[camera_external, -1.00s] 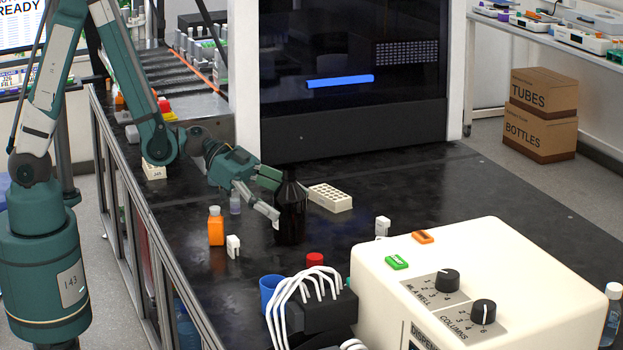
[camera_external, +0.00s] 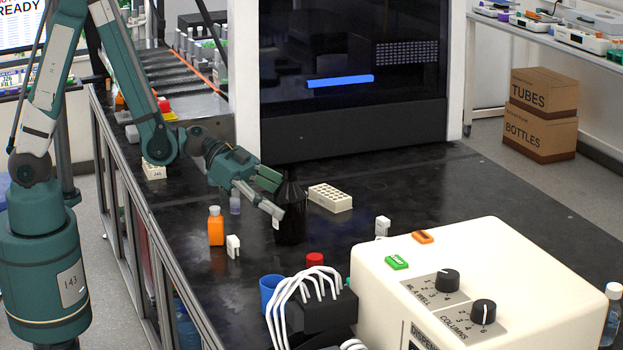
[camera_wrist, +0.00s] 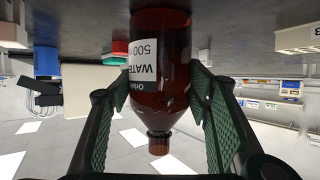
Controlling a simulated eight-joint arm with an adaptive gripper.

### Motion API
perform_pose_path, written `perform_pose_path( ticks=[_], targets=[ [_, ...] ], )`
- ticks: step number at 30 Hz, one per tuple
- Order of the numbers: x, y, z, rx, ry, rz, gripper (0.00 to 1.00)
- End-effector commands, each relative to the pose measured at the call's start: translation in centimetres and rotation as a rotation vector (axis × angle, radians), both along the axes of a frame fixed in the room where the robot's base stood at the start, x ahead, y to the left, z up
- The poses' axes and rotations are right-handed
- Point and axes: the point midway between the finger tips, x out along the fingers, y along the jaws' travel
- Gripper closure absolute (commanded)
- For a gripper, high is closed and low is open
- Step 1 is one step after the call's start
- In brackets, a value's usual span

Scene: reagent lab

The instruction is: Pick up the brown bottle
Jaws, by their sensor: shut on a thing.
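The brown bottle (camera_external: 291,222) is dark and stands upright on the black bench in the external view. In the wrist view the brown bottle (camera_wrist: 160,75) is upside down in the picture, with a white label reading "WATER 500". My gripper (camera_external: 279,197) is at the bottle's upper part, with one finger on the near left side. In the wrist view the green ribbed fingers of my gripper (camera_wrist: 160,100) lie on both sides of the bottle, around its shoulder. My gripper is shut on it. The far finger is partly hidden in the external view.
An orange bottle (camera_external: 216,227) and a small white block (camera_external: 233,246) stand left of the brown bottle. A white rack (camera_external: 330,198) is close on its right. A large cream machine (camera_external: 480,270) fills the front right. Bare bench lies to the right.

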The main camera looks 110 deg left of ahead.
Motion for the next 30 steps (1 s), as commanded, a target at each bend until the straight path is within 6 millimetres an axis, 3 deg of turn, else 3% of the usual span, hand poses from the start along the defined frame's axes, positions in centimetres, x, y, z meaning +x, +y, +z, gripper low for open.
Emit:
perform_pose_path(
  ticks=[14, 30],
  targets=[
    [0.0, 0.0, 1.3, 0.0, -0.001, 0.0, 0.74],
    [0.0, 0.0, 4.8, 0.0, -0.001, 0.0, 0.74]
  ],
)
